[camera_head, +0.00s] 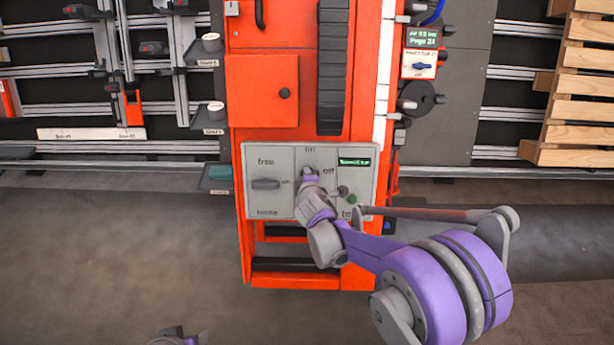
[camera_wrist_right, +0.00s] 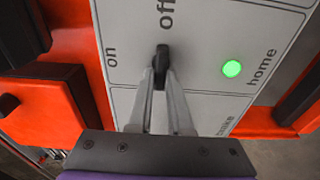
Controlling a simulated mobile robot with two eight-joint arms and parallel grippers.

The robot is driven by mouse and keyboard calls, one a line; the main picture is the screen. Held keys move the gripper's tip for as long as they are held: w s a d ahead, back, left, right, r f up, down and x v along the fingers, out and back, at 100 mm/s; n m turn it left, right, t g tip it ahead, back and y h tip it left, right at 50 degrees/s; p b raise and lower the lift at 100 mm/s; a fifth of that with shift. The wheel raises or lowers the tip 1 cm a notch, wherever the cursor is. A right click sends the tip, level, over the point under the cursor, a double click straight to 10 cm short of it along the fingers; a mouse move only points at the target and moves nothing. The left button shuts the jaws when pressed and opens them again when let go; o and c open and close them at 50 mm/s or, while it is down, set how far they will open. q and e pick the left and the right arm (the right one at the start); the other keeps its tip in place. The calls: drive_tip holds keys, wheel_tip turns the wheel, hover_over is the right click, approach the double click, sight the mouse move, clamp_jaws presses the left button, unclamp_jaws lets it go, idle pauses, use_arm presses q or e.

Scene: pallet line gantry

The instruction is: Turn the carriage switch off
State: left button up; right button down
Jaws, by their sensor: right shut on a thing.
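The carriage switch (camera_wrist_right: 162,62) is a small black knob on a light grey control panel (camera_head: 285,205). In the right wrist view its visible part points up toward the "off" label, with "on" to the left. My right gripper (camera_wrist_right: 160,76) is shut on this knob, a finger on each side. In the head view the right gripper (camera_head: 309,173) is at the panel's middle section, below "on" and left of "off", and hides most of the knob. What seems to be my left gripper (camera_head: 178,334) barely shows at the bottom edge, its fingers unclear.
A second switch (camera_head: 265,184) sits left on the panel. A green light (camera_wrist_right: 232,69) beside "home" glows right of the knob. The orange cabinet (camera_head: 262,90) surrounds the panel. A wooden pallet (camera_head: 580,90) stands at the right. Floor at lower left is clear.

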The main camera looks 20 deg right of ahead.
idle(0.5)
drive_tip(key=c, duration=0.8)
unclamp_jaws()
drive_tip(key=shift+c, duration=0.2)
drive_tip(key=p+v, duration=0.1)
drive_tip(key=v, duration=1)
drive_tip(key=shift+p, duration=0.4)
